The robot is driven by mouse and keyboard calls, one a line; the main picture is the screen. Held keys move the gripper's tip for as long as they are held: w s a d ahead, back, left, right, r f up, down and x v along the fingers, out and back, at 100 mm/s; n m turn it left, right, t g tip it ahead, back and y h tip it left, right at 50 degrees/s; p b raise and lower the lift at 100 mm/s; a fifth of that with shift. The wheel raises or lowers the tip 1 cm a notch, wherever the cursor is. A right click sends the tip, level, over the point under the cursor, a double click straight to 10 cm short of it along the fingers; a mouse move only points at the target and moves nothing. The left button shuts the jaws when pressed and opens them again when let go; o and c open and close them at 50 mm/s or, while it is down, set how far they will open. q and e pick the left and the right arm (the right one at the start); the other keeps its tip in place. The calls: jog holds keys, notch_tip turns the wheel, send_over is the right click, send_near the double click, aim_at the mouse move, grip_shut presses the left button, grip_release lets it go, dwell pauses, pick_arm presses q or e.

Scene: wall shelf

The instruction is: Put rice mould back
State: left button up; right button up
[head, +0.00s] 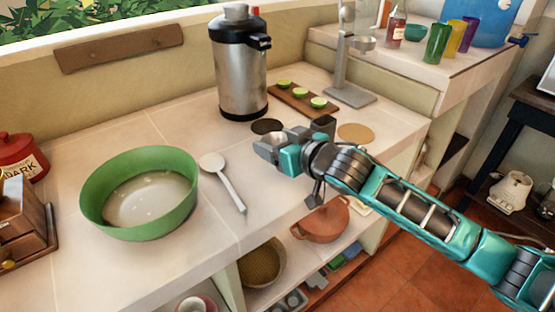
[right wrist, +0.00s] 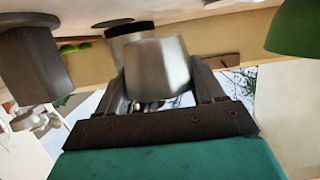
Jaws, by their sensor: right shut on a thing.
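My right gripper (head: 270,149) reaches in from the right over the counter. It is shut on a small silver-grey tapered cup, which looks like the rice mould (right wrist: 158,68). The cup sits between the two fingers in the right wrist view; in the head view the fingers partly hide it. A dark grey cup (head: 322,125) stands just behind and right of the gripper, and it also shows at the left of the right wrist view (right wrist: 35,60). A dark round mat (head: 266,126) lies just behind the gripper. My left gripper is not in view.
A green bowl (head: 125,222) and a white spoon (head: 229,190) are left on the counter (head: 215,255). A steel dispenser (head: 240,75), a board (head: 291,97) with cut limes and a metal stand (head: 348,88) are behind. A tan mat (head: 355,132) lies right. Lower shelf holds a terracotta pot (head: 320,222).

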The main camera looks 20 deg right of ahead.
jog(key=shift+f+b, duration=0.35)
jog(key=shift+f, duration=1.7)
jog(key=shift+f, duration=0.2)
jog(key=o, duration=1.1)
jog(key=shift+r, duration=0.1)
jog(key=shift+s+r, duration=0.1)
jog(key=shift+r, duration=0.05)
jog(key=v, duration=1.2)
